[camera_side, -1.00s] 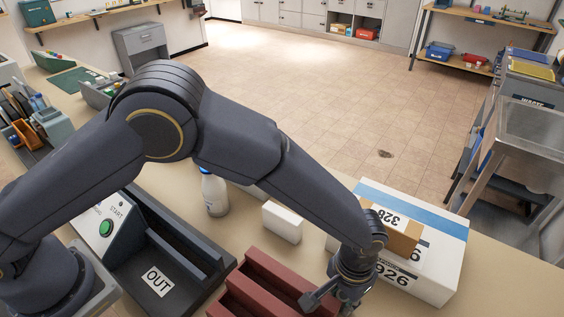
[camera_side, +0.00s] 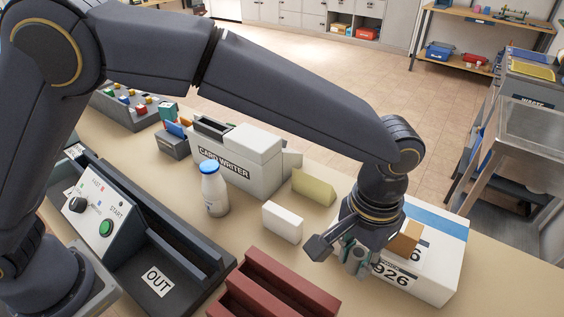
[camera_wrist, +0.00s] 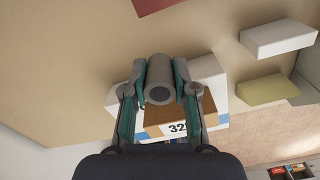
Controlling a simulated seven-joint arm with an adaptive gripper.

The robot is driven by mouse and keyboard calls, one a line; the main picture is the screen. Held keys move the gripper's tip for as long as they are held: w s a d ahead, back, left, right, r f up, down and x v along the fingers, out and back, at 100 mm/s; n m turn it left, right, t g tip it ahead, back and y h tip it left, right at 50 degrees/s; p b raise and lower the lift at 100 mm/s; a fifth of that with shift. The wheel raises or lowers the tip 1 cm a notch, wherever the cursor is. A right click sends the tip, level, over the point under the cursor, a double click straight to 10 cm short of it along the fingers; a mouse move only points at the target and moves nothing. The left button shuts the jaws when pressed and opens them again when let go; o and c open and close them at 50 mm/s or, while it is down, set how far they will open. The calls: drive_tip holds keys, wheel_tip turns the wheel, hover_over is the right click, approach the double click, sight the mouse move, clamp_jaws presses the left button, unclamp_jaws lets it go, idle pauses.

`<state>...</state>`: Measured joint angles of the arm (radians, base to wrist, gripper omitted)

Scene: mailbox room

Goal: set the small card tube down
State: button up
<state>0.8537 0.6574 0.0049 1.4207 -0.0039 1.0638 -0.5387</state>
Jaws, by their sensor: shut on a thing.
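The small card tube (camera_wrist: 159,78) is a grey hollow cylinder, clasped between the teal pads of my gripper (camera_wrist: 160,85) in the wrist view. Its open end faces the camera. In the side view my gripper (camera_side: 352,250) is shut on the tube (camera_side: 356,263), which is partly hidden by the fingers. The gripper hangs above the table, between the red rack and the white box. I cannot tell how high the tube is above the table.
The red slotted rack (camera_side: 270,285) stands front left of the gripper. A white box (camera_side: 437,270) marked 926 carries a brown carton (camera_side: 406,240). A white block (camera_side: 282,222), a yellowish wedge (camera_side: 314,187) and a bottle (camera_side: 214,192) stand left. Bare table (camera_wrist: 70,60) shows beside the tube.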

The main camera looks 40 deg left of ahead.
drive_tip(key=r, duration=0.6)
drive_tip(key=shift+w+a+r, duration=0.25)
drive_tip(key=shift+a+r, duration=0.05)
drive_tip(key=w+a+n, duration=0.3)
drive_tip(key=w+a, duration=0.3)
drive_tip(key=a, duration=0.4)
drive_tip(key=n, duration=1.3)
hover_over(185, 187)
wheel_tip(185, 187, down, 17)
drive_tip(key=shift+s+r, duration=0.1)
drive_tip(key=shift+r, duration=0.05)
drive_tip(key=shift+f, duration=2.25)
drive_tip(key=shift+f, duration=0.15)
